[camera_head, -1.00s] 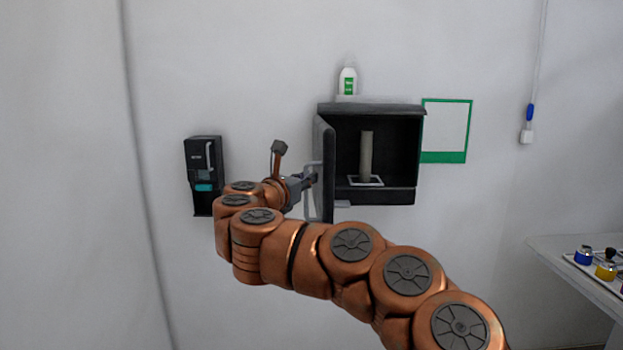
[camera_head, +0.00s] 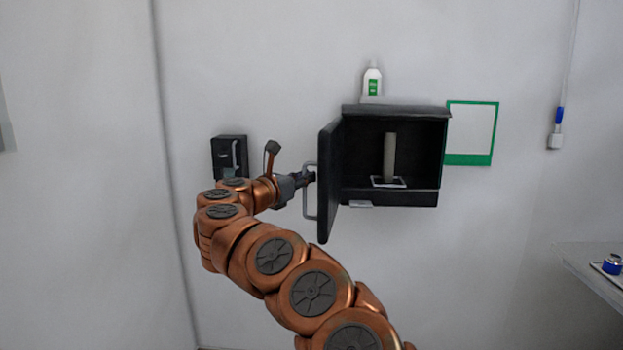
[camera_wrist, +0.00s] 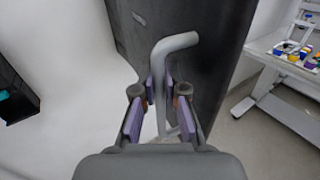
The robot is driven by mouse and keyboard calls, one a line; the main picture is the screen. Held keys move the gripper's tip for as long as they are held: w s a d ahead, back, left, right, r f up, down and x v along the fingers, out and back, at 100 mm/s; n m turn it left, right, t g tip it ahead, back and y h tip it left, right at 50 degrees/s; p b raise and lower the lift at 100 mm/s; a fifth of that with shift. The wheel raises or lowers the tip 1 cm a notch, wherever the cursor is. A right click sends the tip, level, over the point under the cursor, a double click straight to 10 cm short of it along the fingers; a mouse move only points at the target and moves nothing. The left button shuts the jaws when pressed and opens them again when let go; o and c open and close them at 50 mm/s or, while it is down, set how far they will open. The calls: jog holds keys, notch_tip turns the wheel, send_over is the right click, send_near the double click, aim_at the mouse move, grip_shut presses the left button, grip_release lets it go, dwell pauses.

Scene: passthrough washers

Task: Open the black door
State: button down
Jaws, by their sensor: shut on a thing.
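The black door (camera_head: 330,185) stands swung out from the left side of a black wall cabinet (camera_head: 415,198), whose inside is in plain view. A grey bar handle (camera_head: 308,212) is on the door's outer face. My gripper (camera_head: 308,178) is at this handle, left of the door. In the wrist view, the fingers of my gripper (camera_wrist: 160,98) are shut on the grey handle (camera_wrist: 176,43), with the dark door (camera_wrist: 190,20) just behind it. Part of the handle is hidden by the fingers.
Inside the cabinet, a pale cylinder (camera_head: 389,157) stands on a white-edged square (camera_head: 388,182). A white bottle (camera_head: 372,80) stands above the cabinet. A black wall box (camera_head: 229,153) is at left. A table (camera_head: 590,268) is at lower right.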

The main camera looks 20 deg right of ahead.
jog(key=shift+w+a, duration=0.1)
jog(key=shift+a, duration=0.1)
dwell(0.4)
jog(key=c, duration=1.5)
grip_release()
jog(key=v, duration=1.2)
jog(key=shift+d, duration=0.1)
